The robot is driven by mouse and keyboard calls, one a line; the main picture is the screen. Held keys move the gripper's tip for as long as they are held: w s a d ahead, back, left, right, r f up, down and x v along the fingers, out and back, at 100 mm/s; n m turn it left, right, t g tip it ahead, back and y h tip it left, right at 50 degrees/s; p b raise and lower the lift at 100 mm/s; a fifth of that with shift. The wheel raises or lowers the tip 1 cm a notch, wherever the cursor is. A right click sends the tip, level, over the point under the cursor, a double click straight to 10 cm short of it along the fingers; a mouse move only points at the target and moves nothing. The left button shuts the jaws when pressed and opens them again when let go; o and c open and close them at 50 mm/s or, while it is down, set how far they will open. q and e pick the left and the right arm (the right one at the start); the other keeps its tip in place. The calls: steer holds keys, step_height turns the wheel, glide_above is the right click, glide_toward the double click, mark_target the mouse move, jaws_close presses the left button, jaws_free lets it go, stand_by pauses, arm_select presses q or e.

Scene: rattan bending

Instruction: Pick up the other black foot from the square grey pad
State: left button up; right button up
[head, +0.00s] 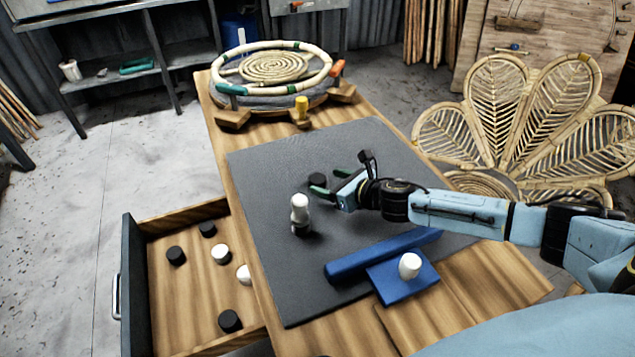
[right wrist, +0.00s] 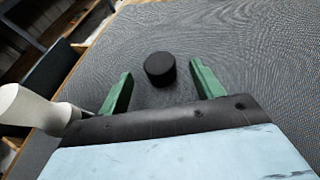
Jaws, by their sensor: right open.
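A black foot (head: 317,179), a short round cylinder, stands on the grey pad (head: 270,165) that covers the middle of the table. My right gripper (head: 328,181) is open and empty beside it, with green fingers pointing towards it. In the right wrist view the black foot (right wrist: 160,69) shows in the gap between the two fingertips (right wrist: 161,75), with pad visible on both sides of it. I cannot tell its exact depth between the fingers. My left gripper is not in view.
A white piece on a dark base (head: 300,213) stands on the pad near the gripper. A blue bar (head: 370,260) and a blue block (head: 395,288) with a white knob (head: 409,266) lie nearer. The open drawer (head: 180,215) holds several black and white pieces. A rattan ring (head: 270,90) stands behind.

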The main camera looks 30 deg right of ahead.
mark_target(320, 180)
steer(key=b+x, duration=0.1)
steer(key=x, duration=0.4)
steer(key=c, duration=1)
